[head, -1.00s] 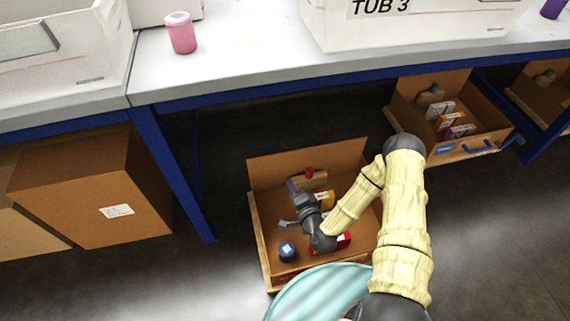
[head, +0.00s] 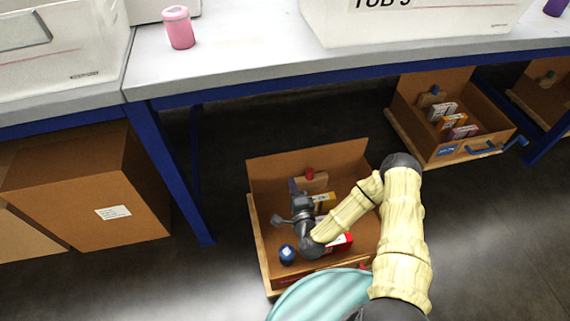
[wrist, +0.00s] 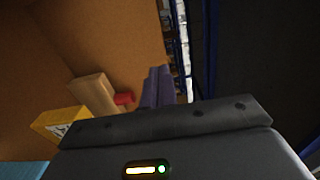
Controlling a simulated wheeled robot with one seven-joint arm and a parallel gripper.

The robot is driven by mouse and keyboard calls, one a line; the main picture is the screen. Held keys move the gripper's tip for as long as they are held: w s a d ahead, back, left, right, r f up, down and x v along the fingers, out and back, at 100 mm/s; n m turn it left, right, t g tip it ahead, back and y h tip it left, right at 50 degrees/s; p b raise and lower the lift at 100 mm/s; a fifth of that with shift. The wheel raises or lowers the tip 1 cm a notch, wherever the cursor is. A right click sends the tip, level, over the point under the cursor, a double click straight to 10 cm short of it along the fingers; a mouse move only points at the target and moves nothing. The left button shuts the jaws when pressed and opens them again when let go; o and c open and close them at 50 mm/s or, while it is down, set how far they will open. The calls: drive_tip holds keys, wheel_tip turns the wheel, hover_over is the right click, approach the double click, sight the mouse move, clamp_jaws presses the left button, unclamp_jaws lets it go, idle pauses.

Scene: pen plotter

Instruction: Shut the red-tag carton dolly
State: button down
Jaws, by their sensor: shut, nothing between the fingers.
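The carton dolly with red parts (head: 258,240) stands on the floor in front of the bench, its carton open at the top. A red knob (head: 310,173) on a wooden block (head: 316,184) sits inside at the back wall; the red knob also shows in the wrist view (wrist: 124,98). A bit of red shows at the front right, mostly hidden by my arm. My gripper (head: 292,186) is shut and empty, over the carton's left part, left of the knob. Its purple fingers (wrist: 158,88) show in the wrist view. I cannot tell whether they touch anything.
The carton holds a blue-capped round item (head: 287,254), a yellow box (head: 324,200) and a red box (head: 340,243). A blue-handled carton dolly (head: 445,152) stands right, under the bench. A closed carton (head: 85,195) and a blue bench leg (head: 175,175) are left.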

sight(283, 155)
drive_tip(key=b+x, duration=0.4)
drive_tip(key=x, duration=0.5)
drive_tip(key=shift+w+f+b, duration=0.2)
drive_tip(key=shift+w+b, duration=0.15)
drive_tip(key=shift+w+a+r, duration=0.15)
drive_tip(key=shift+w+a, duration=0.05)
drive_tip(key=shift+w, duration=0.1)
drive_tip(key=shift+w, duration=0.1)
